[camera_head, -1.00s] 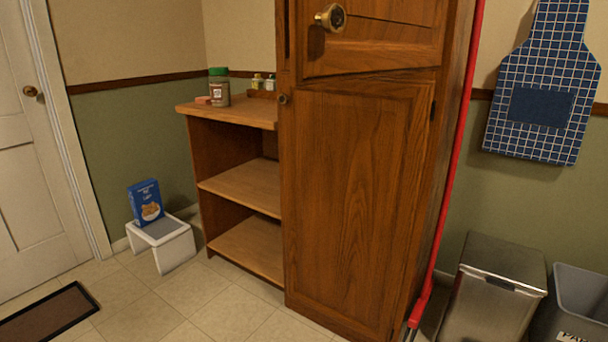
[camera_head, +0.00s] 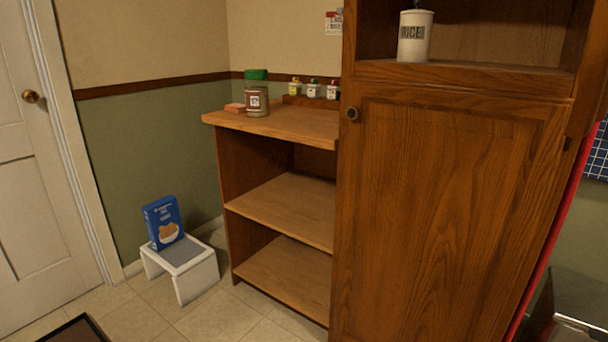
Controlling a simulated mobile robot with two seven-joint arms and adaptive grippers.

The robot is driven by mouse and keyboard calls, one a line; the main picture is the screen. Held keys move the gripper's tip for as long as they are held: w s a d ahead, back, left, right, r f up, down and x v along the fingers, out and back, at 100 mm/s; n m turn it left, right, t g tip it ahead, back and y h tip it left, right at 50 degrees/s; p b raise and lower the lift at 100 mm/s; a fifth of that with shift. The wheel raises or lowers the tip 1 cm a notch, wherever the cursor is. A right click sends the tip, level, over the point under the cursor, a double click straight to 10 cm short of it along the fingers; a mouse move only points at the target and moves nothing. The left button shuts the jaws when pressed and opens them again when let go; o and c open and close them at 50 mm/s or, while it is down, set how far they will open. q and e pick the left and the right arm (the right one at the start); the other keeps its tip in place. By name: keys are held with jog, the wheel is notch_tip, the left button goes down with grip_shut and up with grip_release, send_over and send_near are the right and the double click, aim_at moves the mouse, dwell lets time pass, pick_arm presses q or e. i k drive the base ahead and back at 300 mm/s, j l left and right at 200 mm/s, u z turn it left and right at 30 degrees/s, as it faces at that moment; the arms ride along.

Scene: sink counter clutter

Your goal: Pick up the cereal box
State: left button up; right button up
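The cereal box (camera_head: 163,222) is blue with a picture of a bowl on its front. It stands upright on a small white step stool (camera_head: 196,275) with a grey top, at the lower left between the white door and the open shelf unit. Neither of my grippers shows in the head view.
An open wooden shelf unit (camera_head: 281,203) stands right of the stool, with a green-lidded jar (camera_head: 256,94) and small bottles on top. A tall wooden cabinet (camera_head: 445,215) with a RICE canister (camera_head: 414,36) fills the right. Tiled floor (camera_head: 222,314) is clear before the stool.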

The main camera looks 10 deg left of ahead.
aim_at(162, 217)
jog(key=i+j, duration=0.3)
jog(key=j, duration=0.2)
jog(key=i+j, duration=0.35)
jog(key=j, duration=0.2)
jog(key=i+j, duration=0.3)
jog(key=j, duration=0.2)
jog(key=i+j+u, duration=0.1)
jog(key=i+j, duration=0.25)
jog(key=j, duration=0.2)
